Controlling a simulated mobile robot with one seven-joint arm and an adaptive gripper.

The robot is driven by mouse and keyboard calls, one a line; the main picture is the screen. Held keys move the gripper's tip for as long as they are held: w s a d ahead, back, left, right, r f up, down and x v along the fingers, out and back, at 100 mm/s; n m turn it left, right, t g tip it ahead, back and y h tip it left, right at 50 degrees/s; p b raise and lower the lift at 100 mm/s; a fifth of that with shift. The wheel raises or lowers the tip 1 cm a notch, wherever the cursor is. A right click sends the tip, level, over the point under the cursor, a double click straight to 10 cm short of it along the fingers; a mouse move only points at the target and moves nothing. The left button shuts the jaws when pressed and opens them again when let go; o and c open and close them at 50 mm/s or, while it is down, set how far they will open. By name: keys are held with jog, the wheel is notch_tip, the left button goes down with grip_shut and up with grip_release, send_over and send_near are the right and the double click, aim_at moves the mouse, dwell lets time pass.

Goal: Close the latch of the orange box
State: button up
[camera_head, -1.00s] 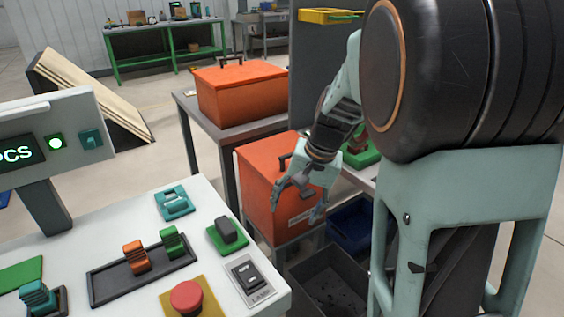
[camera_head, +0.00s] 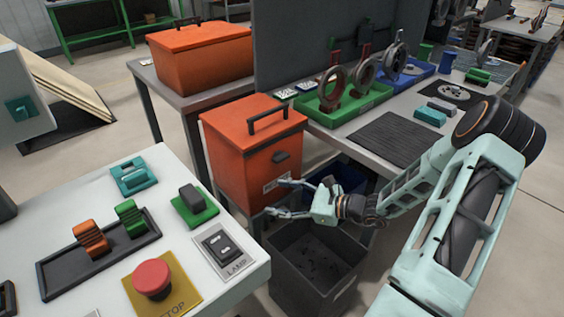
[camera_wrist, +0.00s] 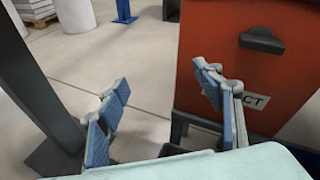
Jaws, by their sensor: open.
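The orange box (camera_head: 238,168) stands on a low stand in the head view, with its lid down and a black handle (camera_head: 267,119) on top. Its dark latch (camera_head: 281,156) is on the front face, above a white label; the latch (camera_wrist: 261,41) also shows at the upper right of the wrist view. I cannot tell the latch's exact position. My gripper (camera_head: 279,197) is open and empty, in front of the lower part of the box and below the latch. In the wrist view my gripper (camera_wrist: 165,118) has its fingers wide apart, the right one in front of the box's lower left.
A dark open bin (camera_head: 318,262) stands below my gripper, with a blue bin (camera_head: 340,180) behind it. A second orange box (camera_head: 201,62) sits on a table at the back. The control panel table (camera_head: 215,270) is at the lower left. A workbench (camera_head: 330,128) stands right.

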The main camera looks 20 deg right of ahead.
aim_at(284, 159)
jog(key=w+d+r+m+t+h+b, duration=0.1)
jog(key=w+d+r+m+t+h, duration=0.2)
jog(key=d+m+t, duration=0.55)
jog(key=w+a, duration=0.1)
jog(key=w, duration=0.2)
jog(key=w+g+b, duration=0.1)
jog(key=w, duration=0.3)
jog(key=w+a+n+g+b, duration=0.1)
jog(key=w, duration=0.2)
jog(key=shift+w+a+f+g+h, duration=0.15)
jog(key=shift+a+f+g+h, duration=0.1)
jog(key=shift+a+f+h, duration=0.1)
jog(key=c, duration=1.2)
jog(key=shift+o, duration=0.2)
